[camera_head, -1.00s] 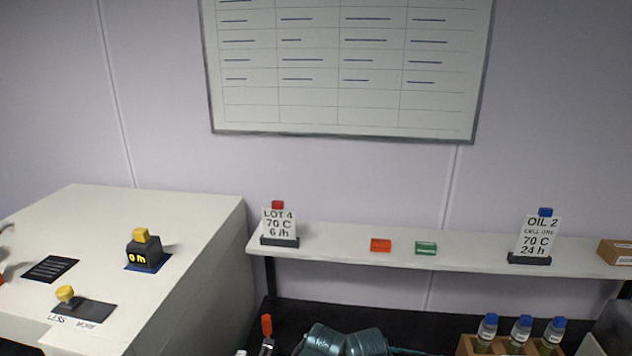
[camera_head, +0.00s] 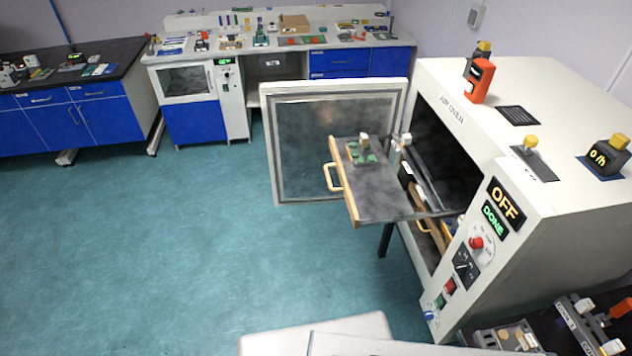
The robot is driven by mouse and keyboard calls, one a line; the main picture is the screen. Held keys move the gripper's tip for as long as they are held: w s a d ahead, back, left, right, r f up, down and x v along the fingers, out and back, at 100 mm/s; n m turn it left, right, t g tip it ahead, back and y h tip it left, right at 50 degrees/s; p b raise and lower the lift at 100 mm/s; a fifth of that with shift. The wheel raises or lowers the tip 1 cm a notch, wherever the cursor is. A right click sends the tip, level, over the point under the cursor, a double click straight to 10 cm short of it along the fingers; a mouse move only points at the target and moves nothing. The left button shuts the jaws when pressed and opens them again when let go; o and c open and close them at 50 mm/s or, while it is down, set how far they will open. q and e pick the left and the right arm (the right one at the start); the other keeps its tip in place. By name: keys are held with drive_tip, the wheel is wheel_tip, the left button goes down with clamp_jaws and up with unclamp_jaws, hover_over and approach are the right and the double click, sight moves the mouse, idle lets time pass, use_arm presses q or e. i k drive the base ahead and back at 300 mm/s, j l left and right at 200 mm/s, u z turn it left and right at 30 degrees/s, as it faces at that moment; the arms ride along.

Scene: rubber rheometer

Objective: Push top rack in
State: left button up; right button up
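The top rack (camera_head: 385,202) is a dark flat shelf with a wooden front edge and a pale loop handle (camera_head: 331,178). It is pulled far out of the white oven (camera_head: 462,112), sticking out to the left. A small tray with green pieces and a pale knob (camera_head: 361,155) sits on it near the front. The oven door (camera_head: 335,190) stands wide open behind the rack. A lower rack (camera_head: 428,222) with a similar handle shows beneath, mostly inside the oven. Neither of my grippers is in view.
The oven's front panel reads OFF (camera_head: 506,203) and DONE (camera_head: 494,219). An orange device (camera_head: 478,81) and a black 0 /h block (camera_head: 605,155) stand on the oven's top. Clear teal floor (camera_head: 200,250) lies left of the rack. Blue-fronted benches line the back.

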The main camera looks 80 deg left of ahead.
sight(374, 195)
drive_tip(key=k+j+u, duration=0.1)
drive_tip(key=u, duration=2.35)
drive_tip(key=k+j, duration=0.05)
drive_tip(key=j, duration=0.05)
